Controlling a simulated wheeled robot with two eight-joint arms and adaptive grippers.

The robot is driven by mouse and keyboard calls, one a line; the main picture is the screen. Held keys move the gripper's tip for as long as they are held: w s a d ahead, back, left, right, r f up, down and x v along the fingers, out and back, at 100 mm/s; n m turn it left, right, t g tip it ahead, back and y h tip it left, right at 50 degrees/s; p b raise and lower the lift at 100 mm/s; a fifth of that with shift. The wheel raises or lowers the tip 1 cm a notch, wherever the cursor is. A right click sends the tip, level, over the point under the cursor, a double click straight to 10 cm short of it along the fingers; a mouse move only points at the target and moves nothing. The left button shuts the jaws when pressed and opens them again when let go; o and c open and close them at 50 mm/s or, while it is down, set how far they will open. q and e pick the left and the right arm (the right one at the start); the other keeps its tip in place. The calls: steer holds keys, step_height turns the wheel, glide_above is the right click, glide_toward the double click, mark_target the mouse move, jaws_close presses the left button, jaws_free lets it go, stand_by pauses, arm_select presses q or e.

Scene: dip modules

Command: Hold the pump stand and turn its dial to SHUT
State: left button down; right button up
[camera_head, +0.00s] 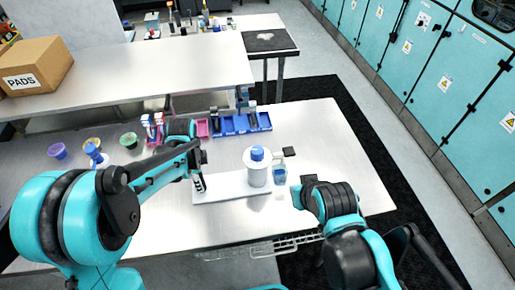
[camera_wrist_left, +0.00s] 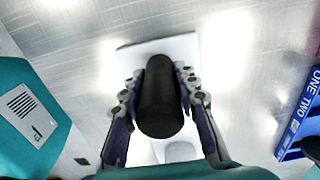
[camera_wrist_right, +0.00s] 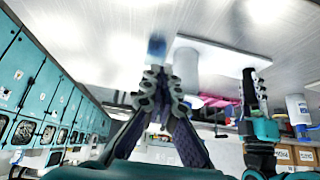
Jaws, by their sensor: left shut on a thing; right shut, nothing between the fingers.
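The pump stand is a white plate (camera_head: 228,187) with a white cylinder (camera_head: 257,176) topped by a blue cap (camera_head: 257,153) and a dark upright grip (camera_wrist_left: 160,98) at its left end. My left gripper (camera_head: 197,165) is shut around this grip, and the fingers flank it in the left wrist view. A small blue part (camera_head: 280,174) is right of the cylinder; it also shows blurred in the right wrist view (camera_wrist_right: 156,46). I cannot read any dial marking. My right gripper (camera_wrist_right: 160,78) is shut and empty, close to the blue part; I cannot tell if they touch.
A blue bin row (camera_head: 235,125) stands behind the stand, with a pink bin (camera_head: 202,128) beside it. Several coloured cups, including a green one (camera_head: 129,140), are at left. A wire rack (camera_head: 270,247) is at the front edge.

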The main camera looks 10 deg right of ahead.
steer(key=o, duration=1)
steer(key=shift+w+r, duration=0.2)
steer(key=shift+r, duration=0.05)
steer(key=shift+o, duration=1.2)
steer(key=w+a+r+m+g, duration=0.1)
steer(key=w+a+r+g, duration=0.2)
steer(key=w+r, duration=0.4)
steer(key=shift+m, duration=0.3)
step_height(320, 180, up, 3)
steer(key=m+g, duration=0.2)
steer(key=g, duration=0.2)
glide_above(257, 149)
step_height(257, 149, down, 11)
steer(key=shift+s, duration=0.1)
steer(key=shift+c, duration=0.2)
steer(key=c, duration=1.1)
